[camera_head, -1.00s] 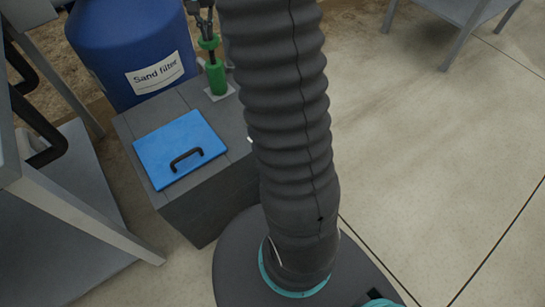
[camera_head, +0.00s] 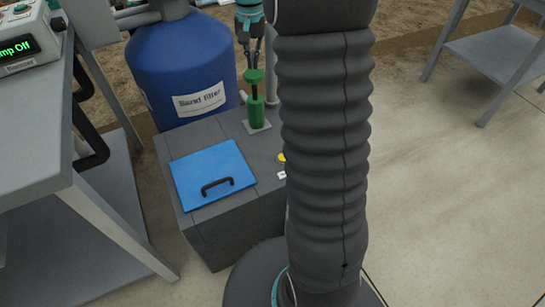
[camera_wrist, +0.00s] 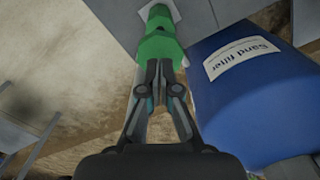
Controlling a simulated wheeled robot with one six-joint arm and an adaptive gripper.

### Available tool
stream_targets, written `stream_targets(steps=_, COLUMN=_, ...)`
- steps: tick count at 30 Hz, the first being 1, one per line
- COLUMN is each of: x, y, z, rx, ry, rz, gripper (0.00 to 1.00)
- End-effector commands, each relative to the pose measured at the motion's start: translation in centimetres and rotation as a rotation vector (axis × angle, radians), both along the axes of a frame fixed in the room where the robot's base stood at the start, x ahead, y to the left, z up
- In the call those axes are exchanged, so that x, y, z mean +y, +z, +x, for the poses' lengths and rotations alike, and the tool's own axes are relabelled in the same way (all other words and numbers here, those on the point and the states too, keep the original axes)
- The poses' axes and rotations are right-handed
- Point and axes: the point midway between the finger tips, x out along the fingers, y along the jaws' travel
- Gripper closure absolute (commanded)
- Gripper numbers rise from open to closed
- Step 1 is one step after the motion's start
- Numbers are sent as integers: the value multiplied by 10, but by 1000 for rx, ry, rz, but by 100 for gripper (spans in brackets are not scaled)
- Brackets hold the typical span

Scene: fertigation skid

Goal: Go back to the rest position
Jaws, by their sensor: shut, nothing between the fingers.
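My gripper (camera_head: 254,66) points down just above a green fitting (camera_head: 256,108) on the grey box, in front of the blue sand filter. Its fingers are shut with nothing between them. In the wrist view my gripper (camera_wrist: 161,70) shows with its fingertips close to the flared end of the green fitting (camera_wrist: 157,40). I cannot tell whether they touch it. The green fitting stands upright on a pale plate.
The blue sand filter (camera_head: 176,70) stands behind the grey box (camera_head: 237,222), whose blue lid (camera_head: 212,172) is closed. A grey bench (camera_head: 32,128) at left carries a control panel reading "Pump Off" (camera_head: 20,48). A grey table (camera_head: 492,50) stands far right. Open floor (camera_head: 450,190) lies at right.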

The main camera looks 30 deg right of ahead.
Motion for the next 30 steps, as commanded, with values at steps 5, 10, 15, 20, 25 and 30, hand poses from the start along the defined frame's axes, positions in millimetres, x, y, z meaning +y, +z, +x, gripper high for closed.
stream_targets(steps=5, x=0, y=0, z=0, rx=-1, ry=1, rz=-1, gripper=100)
stream_targets(steps=10, x=10, y=13, z=-14, rx=-26, ry=27, rz=-6, gripper=100)
stream_targets(steps=15, x=33, y=37, z=-52, rx=-90, ry=96, rz=-21, gripper=100)
stream_targets(steps=20, x=54, y=54, z=-94, rx=-158, ry=171, rz=-38, gripper=100)
stream_targets(steps=25, x=74, y=62, z=-140, rx=-230, ry=248, rz=-56, gripper=100)
stream_targets(steps=30, x=91, y=62, z=-187, rx=-300, ry=325, rz=-75, gripper=100)
